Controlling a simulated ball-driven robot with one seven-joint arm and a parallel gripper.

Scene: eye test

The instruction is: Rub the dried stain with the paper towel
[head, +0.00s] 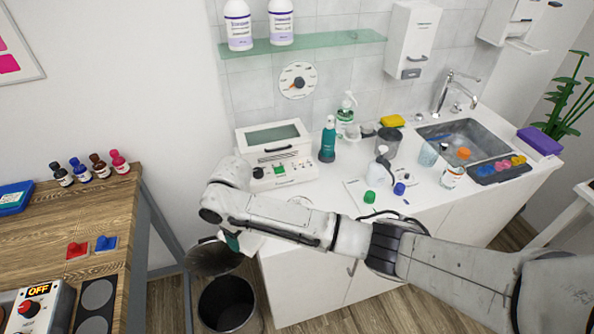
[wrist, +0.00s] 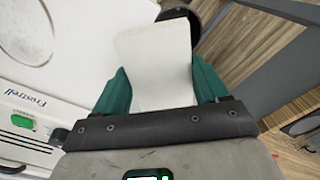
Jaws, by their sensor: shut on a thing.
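My gripper (wrist: 157,80) has teal fingers shut on a white paper towel (wrist: 155,60), which spreads flat between and beyond them. In the head view my gripper (head: 232,241) is mostly hidden under my arm, by the left end of the white counter (head: 330,235); a corner of the towel (head: 250,243) shows there. A pale round shape (wrist: 25,30) with a greyish mark lies on the white surface at the wrist view's upper left. A faint round shape (head: 302,202) also shows on the counter beside my arm. I cannot tell whether either is the dried stain.
An open bin (head: 228,303) stands on the floor below my gripper. A white device (head: 275,155) stands at the counter's left end, with a teal bottle (head: 328,140) beside it. Bottles and a green cap (head: 369,197) stand further right. A wooden table (head: 100,205) is left.

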